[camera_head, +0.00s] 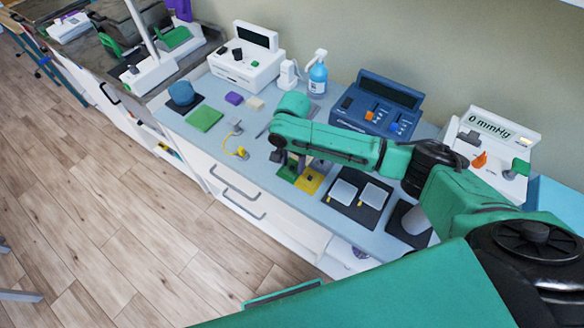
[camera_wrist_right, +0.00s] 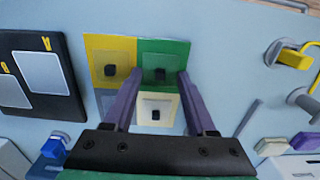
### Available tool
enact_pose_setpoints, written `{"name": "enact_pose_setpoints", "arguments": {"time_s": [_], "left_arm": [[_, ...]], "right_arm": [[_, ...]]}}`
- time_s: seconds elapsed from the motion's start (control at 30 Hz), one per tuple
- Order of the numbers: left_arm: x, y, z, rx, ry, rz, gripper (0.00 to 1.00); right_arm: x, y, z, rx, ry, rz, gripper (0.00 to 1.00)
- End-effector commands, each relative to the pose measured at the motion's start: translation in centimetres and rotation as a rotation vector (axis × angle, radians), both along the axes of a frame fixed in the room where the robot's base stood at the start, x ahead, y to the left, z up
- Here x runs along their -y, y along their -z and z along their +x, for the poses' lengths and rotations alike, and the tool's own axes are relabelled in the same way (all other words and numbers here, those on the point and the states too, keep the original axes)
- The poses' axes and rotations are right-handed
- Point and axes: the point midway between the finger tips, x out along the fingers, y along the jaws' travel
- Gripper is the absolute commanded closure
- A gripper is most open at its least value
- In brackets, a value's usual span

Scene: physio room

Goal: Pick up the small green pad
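The small green pad (camera_wrist_right: 178,52) is a flat square with a black stud, in the right wrist view. It adjoins a yellow pad (camera_wrist_right: 97,52) on its left and a cream pad (camera_wrist_right: 154,121) below it. In the head view the green pad (camera_head: 287,174) is partly hidden by my arm, beside the yellow pad (camera_head: 308,184). My right gripper (camera_wrist_right: 159,78) is open, its two purple fingers apart. The fingertips reach the lower edge of the green pad in the picture, with the cream pad between the fingers. I cannot tell its height above the pads. My left gripper is not in view.
A black tray (camera_head: 356,203) with two grey plates lies right of the pads. A yellow cable (camera_head: 236,153) with connectors lies to the left. Several devices, including a blue unit (camera_head: 377,103), and a spray bottle (camera_head: 318,75) stand along the wall. A larger green square (camera_head: 204,118) lies further left.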

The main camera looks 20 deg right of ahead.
Motion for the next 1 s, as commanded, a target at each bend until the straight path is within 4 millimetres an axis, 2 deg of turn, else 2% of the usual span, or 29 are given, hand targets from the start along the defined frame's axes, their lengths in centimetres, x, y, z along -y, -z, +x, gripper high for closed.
{"name": "enact_pose_setpoints", "arguments": {"time_s": [0.37,0.57,0.67,0.93,1.0], "left_arm": [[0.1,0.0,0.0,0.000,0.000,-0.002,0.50],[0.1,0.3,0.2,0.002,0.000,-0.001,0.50],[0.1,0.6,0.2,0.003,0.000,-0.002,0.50],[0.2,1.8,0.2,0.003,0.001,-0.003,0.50],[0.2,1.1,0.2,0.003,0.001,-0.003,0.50]], "right_arm": [[0.1,-0.1,0.0,0.000,0.002,-0.003,0.80],[0.0,-2.0,0.1,0.003,0.001,0.001,0.80],[0.0,-4.4,0.2,0.004,0.001,0.001,0.80],[-0.1,-14.4,0.1,0.007,-0.001,0.002,0.80],[0.1,-17.0,0.2,0.007,0.000,-0.001,0.80]]}}
